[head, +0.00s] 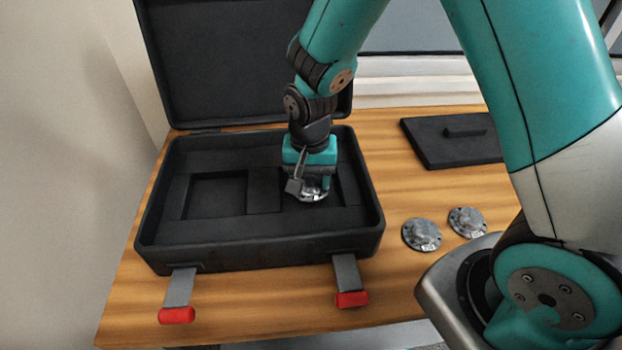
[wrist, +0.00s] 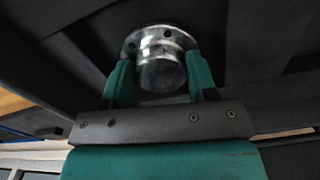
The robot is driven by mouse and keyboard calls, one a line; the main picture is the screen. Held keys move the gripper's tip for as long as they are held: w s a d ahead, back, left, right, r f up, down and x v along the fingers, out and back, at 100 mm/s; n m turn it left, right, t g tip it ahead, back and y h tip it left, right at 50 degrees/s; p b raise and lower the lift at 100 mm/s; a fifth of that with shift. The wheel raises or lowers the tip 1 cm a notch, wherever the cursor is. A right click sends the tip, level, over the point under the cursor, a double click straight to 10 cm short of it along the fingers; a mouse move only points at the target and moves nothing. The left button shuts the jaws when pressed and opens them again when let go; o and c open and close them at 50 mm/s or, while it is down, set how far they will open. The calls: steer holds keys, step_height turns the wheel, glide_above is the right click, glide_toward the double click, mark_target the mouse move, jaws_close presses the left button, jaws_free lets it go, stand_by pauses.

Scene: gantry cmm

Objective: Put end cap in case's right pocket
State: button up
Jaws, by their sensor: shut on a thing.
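The open black case (head: 262,253) stands on the wooden table, with a left pocket (head: 215,195) and a right pocket (head: 343,193) in its dark insert. My gripper (head: 310,186) is over the right pocket, pointing down, and is shut on a silver flanged end cap (head: 312,195). In the wrist view my gripper (wrist: 160,82) has its teal fingers on both sides of the hub of the end cap (wrist: 160,68). The end cap is at or just above the right pocket; I cannot tell whether it touches the bottom. The gripper hides part of that pocket.
Two more silver end caps lie on the table right of the case, one nearer (head: 421,234) and one farther (head: 467,222). A black lid with a handle (head: 452,142) lies behind them. Two latches with red ends (head: 177,315) (head: 352,299) stick out in front. The case lid (head: 225,60) stands open behind.

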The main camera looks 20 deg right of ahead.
mark_target(310, 180)
steer(key=shift+f, duration=0.5)
steer(key=shift+f, duration=0.1)
steer(key=o, duration=1)
step_height(310, 180, up, 12)
steer(key=s+a+r+n+y, duration=0.1)
steer(key=s+r+n, duration=0.2)
steer(key=s, duration=0.3)
steer(key=s+a+r+n+y, duration=0.1)
steer(key=s+a+r+n, duration=0.1)
steer(key=s+n, duration=0.3)
steer(key=s+a+r+n+y, duration=0.1)
steer(key=s+r+n+y, duration=0.1)
steer(key=s+r+n, duration=0.2)
steer(key=shift+s+a+r+n+b, duration=0.1)
steer(key=shift+s+n+b, duration=0.05)
steer(key=shift+s, duration=0.8)
steer(key=shift+s+a+r+n+b, duration=0.1)
steer(key=shift+s+n+b, duration=0.05)
steer(key=shift+s, duration=0.75)
